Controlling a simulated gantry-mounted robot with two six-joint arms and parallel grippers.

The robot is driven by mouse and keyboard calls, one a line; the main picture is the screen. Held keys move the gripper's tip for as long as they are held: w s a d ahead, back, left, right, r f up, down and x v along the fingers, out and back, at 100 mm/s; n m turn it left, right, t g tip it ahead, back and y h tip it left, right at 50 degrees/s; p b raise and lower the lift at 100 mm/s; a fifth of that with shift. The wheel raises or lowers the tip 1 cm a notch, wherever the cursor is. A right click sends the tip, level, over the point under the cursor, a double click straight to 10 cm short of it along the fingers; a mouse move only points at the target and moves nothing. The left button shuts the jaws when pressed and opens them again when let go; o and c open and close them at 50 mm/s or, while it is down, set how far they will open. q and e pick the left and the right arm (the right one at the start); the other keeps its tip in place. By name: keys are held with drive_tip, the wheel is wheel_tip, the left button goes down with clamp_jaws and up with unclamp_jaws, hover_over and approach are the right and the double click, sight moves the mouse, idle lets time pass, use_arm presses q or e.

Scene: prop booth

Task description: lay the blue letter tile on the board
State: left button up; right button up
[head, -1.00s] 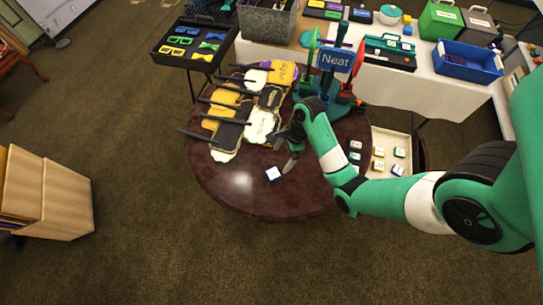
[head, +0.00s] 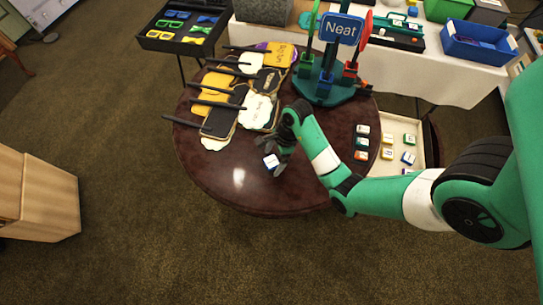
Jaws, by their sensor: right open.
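A small tile (head: 270,161) with a white lettered face and a blue side lies on the dark round table, near its front. My right gripper (head: 275,160) is open, low over the table, with its fingers right at this tile. I cannot tell whether they touch it. A shallow cream tray or board (head: 397,173) at the table's right holds several letter tiles, one of them blue-sided (head: 408,158). A short column of tiles (head: 361,142) stands along its left. My left gripper is not in view.
Several dark-handled cards or paddles (head: 220,122) cover the table's left part. A teal stand (head: 325,92) with a blue "Neat" sign (head: 341,29) stands at the back. The front of the table (head: 225,185) is clear.

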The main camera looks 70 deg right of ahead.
sight(269, 162)
drive_tip(key=shift+r, duration=0.1)
drive_tip(key=c, duration=1.5)
drive_tip(key=shift+o, duration=0.2)
drive_tip(key=shift+r, duration=0.15)
drive_tip(key=shift+r+p, duration=0.3)
drive_tip(key=shift+p, duration=0.15)
wheel_tip(269, 162, up, 3)
drive_tip(key=shift+f+p, duration=0.2)
drive_tip(key=shift+p, duration=0.85)
drive_tip(key=s+a+r+p, duration=0.2)
drive_tip(key=s+r+p, duration=0.1)
drive_tip(key=r+p, duration=0.2)
drive_tip(key=shift+r+p, duration=0.3)
drive_tip(key=shift+p, duration=0.55)
drive_tip(key=shift+s+a+r+p, duration=0.3)
drive_tip(key=shift+s+r+p, duration=0.15)
drive_tip(key=shift+s+p, duration=0.1)
drive_tip(key=shift+s+a+r+p, duration=0.3)
drive_tip(key=shift+s+r+p, duration=0.15)
drive_tip(key=shift+p, duration=0.05)
drive_tip(key=s+a+r+p, duration=0.2)
drive_tip(key=s+a, duration=0.2)
drive_tip(key=s, duration=0.3)
drive_tip(key=r+p, duration=2.8)
drive_tip(key=p, duration=0.1)
drive_tip(key=shift+w+a+r, duration=0.2)
drive_tip(key=shift+r, duration=0.2)
